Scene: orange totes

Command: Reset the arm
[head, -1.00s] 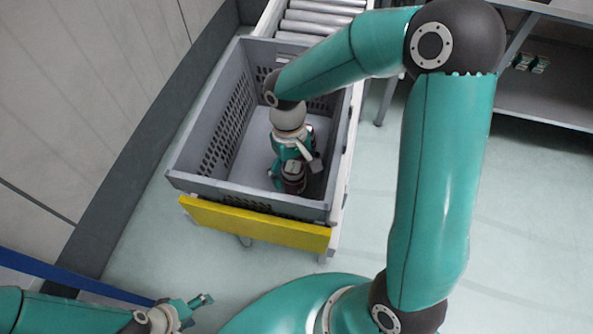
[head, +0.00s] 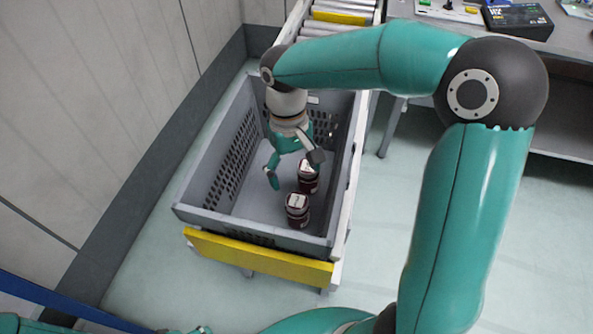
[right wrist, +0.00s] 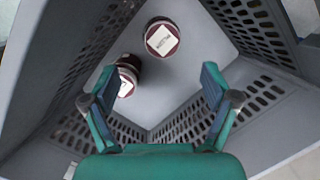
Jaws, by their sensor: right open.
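My right gripper (head: 294,167) is open and empty, over the inside of a grey crate (head: 205,216). Below it, two dark red jars with pale labels on their lids stand on the crate floor. The front jar (head: 297,212) and the back jar (head: 309,182) stand close together. In the right wrist view, my open fingers (right wrist: 158,80) frame bare crate floor, with one jar (right wrist: 163,38) above and another (right wrist: 127,76) near the left finger. Only a small part of my left gripper (head: 200,330) shows at the bottom edge; its jaws are cut off.
The crate's perforated walls surround my right gripper closely. A yellow bar (head: 255,258) runs along its front, and a roller conveyor (head: 325,27) lies behind. A grey table (head: 430,45) with a black box (head: 518,20) stands at the back right. The floor at right is clear.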

